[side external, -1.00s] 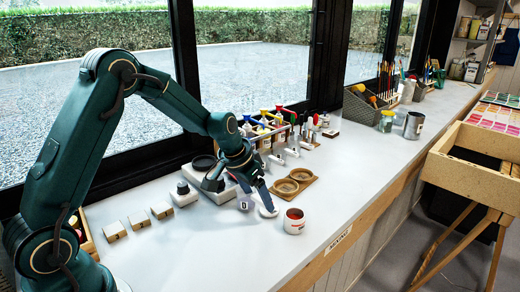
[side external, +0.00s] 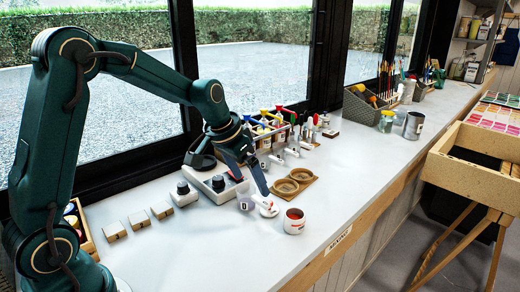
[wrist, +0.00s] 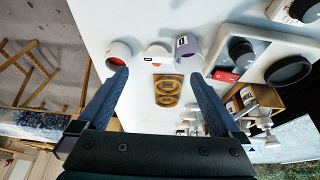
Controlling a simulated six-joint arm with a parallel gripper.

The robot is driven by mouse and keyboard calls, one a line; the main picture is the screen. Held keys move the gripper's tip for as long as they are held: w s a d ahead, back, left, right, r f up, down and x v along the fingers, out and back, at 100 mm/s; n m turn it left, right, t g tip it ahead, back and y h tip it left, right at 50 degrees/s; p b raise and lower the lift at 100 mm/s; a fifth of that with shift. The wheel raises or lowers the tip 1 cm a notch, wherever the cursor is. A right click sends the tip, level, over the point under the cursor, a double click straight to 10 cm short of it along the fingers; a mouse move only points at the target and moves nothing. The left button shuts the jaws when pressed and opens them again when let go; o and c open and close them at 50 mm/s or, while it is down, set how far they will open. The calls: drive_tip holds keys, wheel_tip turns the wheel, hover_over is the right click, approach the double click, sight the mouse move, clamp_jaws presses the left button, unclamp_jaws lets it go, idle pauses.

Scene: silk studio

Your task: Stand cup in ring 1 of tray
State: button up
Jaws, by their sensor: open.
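The brown tray (side external: 292,182) with two round rings lies on the pale counter, and both rings look empty. It also shows between my fingers in the wrist view (wrist: 168,91). In front of it stand a white cup with a red band (side external: 294,222), a small white piece with a red mark (side external: 268,208) and a purple-grey cup labelled D (side external: 246,203). The wrist view shows the white cup (wrist: 118,52) and the purple cup (wrist: 188,48) beyond the fingertips. My gripper (side external: 253,184) is open and empty, above the counter left of the tray. Which cup is meant is unclear.
A control box with dark knobs (side external: 215,187) is close behind my gripper. Wooden blocks (side external: 138,219) lie to the left. A rack of coloured bottles (side external: 270,125) stands behind the tray by the window. The counter right of the tray is clear up to a metal can (side external: 414,125).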

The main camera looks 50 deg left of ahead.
drive_tip(key=s+d+r, duration=0.5)
drive_tip(key=s+r, duration=0.3)
drive_tip(key=s, duration=0.3)
drive_tip(key=s+d+f+t, duration=0.1)
drive_tip(key=s+d+f, duration=0.1)
drive_tip(key=s, duration=0.7)
drive_tip(key=shift+f, duration=0.3)
